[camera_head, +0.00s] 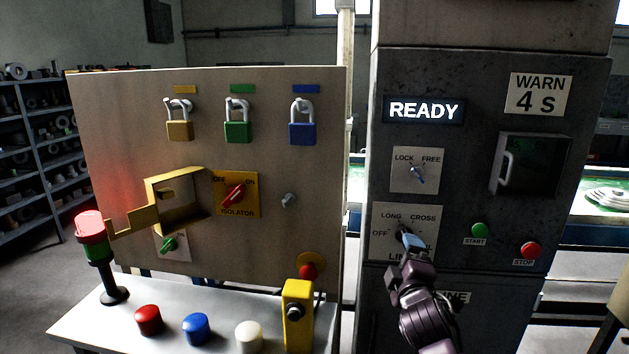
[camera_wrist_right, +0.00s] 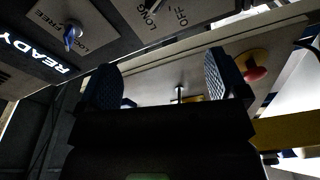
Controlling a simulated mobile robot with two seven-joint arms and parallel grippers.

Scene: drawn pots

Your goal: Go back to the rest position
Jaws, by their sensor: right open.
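My right gripper (camera_head: 412,243) is in front of the lower dial plate (camera_head: 380,222) on the grey machine cabinet, close to its knob (camera_head: 404,231). The plate reads LONG, CROSS and OFF; the gripper hides its lower part. In the right wrist view my right gripper (camera_wrist_right: 165,82) is open, with two dark padded fingers apart and nothing between them. The dial plate (camera_wrist_right: 178,12) shows at the top of that view. I cannot tell whether the gripper touches the knob. My left gripper is not in view.
Above is a LOCK/FREE dial (camera_head: 415,172) and a lit READY sign (camera_head: 424,110). Green start (camera_head: 479,230) and red stop (camera_head: 530,250) buttons are to the right. A panel (camera_head: 320,190) with padlocks stands left. A yellow post (camera_head: 297,320) stands on the table (camera_head: 120,330).

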